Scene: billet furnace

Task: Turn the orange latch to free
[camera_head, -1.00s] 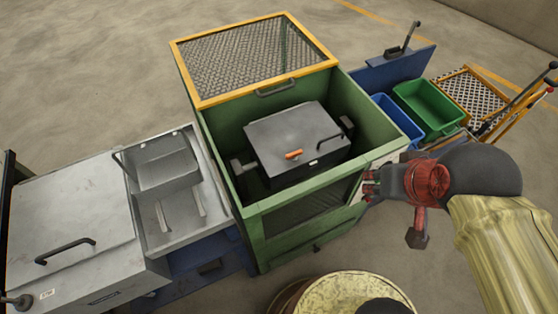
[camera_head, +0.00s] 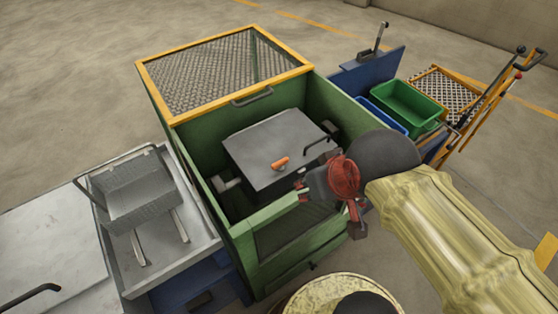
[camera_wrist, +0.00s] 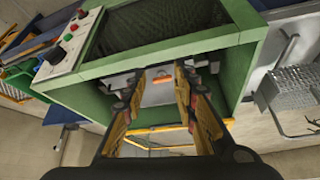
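The orange latch (camera_head: 280,163) is a short bar on the top of a dark grey furnace box (camera_head: 262,138) inside the green enclosure (camera_head: 250,232). It lies slightly tilted near the box's front edge. In the wrist view the latch (camera_wrist: 162,79) shows between my fingers, farther off. My gripper (camera_head: 304,192) is over the enclosure's front wall, to the right of and nearer than the latch, apart from it. In the wrist view my gripper (camera_wrist: 158,110) has its two fingers spread with nothing between them.
The yellow-framed mesh lid (camera_head: 228,75) stands open behind the box. A black handle (camera_head: 320,147) rises at the box's right side. A button panel (camera_wrist: 68,45) is on the enclosure. A wire basket (camera_head: 140,195) sits left; green bin (camera_head: 405,105) and blue bin (camera_head: 382,116) are right.

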